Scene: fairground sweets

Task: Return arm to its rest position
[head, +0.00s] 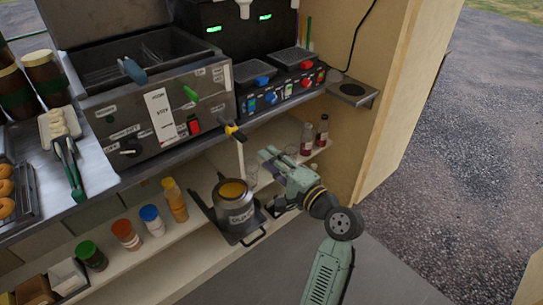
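My arm (328,270) is pale green and rises from the bottom of the head view, bending at a dark wrist joint. My gripper (267,158) points up and left, in front of the lower shelf and below the counter edge. It appears to the right of and above a labelled metal pot (236,203) with yellow-orange contents. Its fingers are small and partly overlap in this view, so I cannot tell how far apart they are. I see no object clearly held in it.
A fryer (155,112) and a control unit with knobs (285,88) stand on the counter above. The lower shelf (135,268) holds several capped jars, glasses and bottles (307,138). A wooden side wall (385,90) is at right. Grey floor around my arm is clear.

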